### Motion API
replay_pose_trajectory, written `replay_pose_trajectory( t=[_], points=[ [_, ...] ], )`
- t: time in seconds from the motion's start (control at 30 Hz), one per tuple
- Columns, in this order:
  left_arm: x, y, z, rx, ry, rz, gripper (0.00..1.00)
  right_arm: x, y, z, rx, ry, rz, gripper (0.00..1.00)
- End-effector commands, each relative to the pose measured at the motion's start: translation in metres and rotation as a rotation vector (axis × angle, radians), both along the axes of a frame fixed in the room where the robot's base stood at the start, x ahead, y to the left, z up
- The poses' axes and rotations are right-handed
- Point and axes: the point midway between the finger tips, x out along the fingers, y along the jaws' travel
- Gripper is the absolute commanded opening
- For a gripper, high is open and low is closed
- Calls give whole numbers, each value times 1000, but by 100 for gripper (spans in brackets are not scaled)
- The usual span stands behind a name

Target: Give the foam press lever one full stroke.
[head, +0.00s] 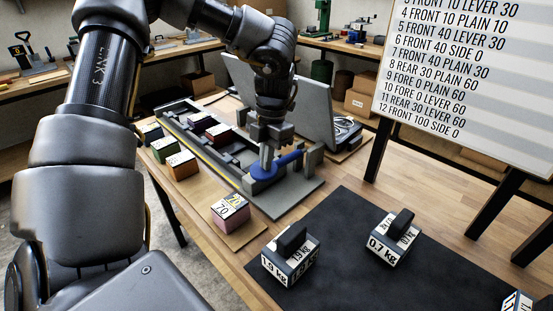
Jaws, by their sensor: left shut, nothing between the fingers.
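The press (208,150) is a long dark grey frame on the bench, with a grey base at its near right end. A blue lever (290,158) with a round blue hub sits at that end, its arm pointing right and slightly back. My left gripper (267,168) comes down from above, shut and empty, with its fingertips at the blue hub. I cannot tell whether the fingertips touch the lever. The gripper hides part of the hub and the frame behind. My right gripper is not in view.
Coloured blocks, including a pink one marked 70 (230,209), line a wooden strip along the press. Weights of 1.9 kg (290,258) and 0.7 kg (393,240) stand on a dark mat (345,275). A grey panel (312,105) stands behind the press. A lettered whiteboard (470,90) is at right.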

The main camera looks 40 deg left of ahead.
Motion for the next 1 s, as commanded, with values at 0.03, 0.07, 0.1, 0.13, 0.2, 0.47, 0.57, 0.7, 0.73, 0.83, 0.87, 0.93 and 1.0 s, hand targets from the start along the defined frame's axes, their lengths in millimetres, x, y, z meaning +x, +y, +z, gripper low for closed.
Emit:
replay_pose_trajectory(
  t=[0.03,0.07,0.1,0.13,0.2,0.47,0.57,0.7,0.73,0.83,0.87,0.93,1.0],
  points=[
    [1,0,-4,0,-3,-1,0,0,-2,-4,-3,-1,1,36],
    [1,0,-6,0,-3,-1,0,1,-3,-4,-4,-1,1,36],
    [1,0,-7,0,-3,-1,0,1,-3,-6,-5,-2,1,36],
    [1,0,-8,0,-3,-1,0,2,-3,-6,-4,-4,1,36],
    [1,0,-11,0,-3,-1,0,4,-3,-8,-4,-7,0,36],
    [1,0,-12,0,-4,-1,0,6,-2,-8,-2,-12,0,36],
    [1,0,-10,0,-4,-1,0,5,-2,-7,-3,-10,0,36],
    [1,0,-6,-1,-5,-1,0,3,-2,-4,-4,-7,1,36],
    [1,0,-4,-1,-5,-1,0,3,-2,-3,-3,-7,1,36],
    [1,0,2,0,-4,-1,0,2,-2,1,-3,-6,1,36],
    [1,0,3,0,-4,-1,0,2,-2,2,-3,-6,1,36],
    [1,0,7,0,-3,-1,0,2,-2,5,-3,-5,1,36],
    [1,0,11,0,-2,-1,0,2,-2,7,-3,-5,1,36]
  ],
)
